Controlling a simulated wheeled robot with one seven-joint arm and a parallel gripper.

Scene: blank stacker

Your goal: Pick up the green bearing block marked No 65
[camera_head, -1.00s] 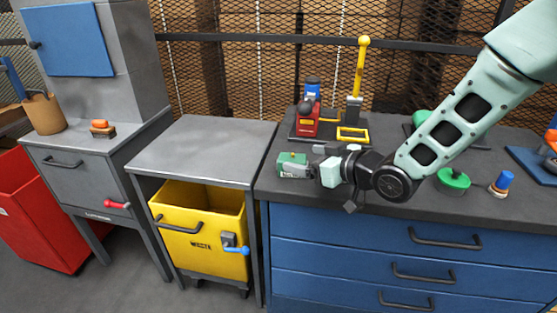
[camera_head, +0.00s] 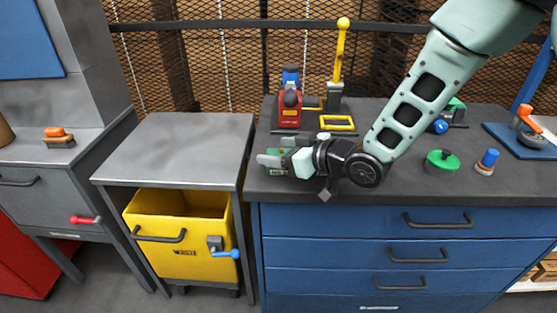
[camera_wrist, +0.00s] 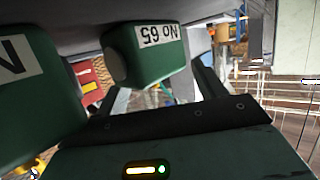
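The green block marked No 65 (camera_wrist: 150,62) shows in the wrist view, beyond and between my gripper's two grey fingers. In the head view, a green block (camera_head: 284,152) lies near the left end of the dark bench top, partly hidden by my gripper (camera_head: 276,152). The fingers reach over and around it, spread apart. I see no clear contact with the block. A larger, nearer green shape (camera_wrist: 38,95) fills the wrist view's left edge. Its white label shows only an N, and I cannot tell whether it is a separate block.
The blue-drawer bench (camera_head: 330,232) carries a red tool (camera_head: 290,113) and a yellow-handled press (camera_head: 336,85) behind my gripper. A green round part (camera_head: 441,162) and a blue-topped piece (camera_head: 487,162) stand at right. A bare grey table (camera_head: 180,140) over a yellow bin (camera_head: 182,240) adjoins at left.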

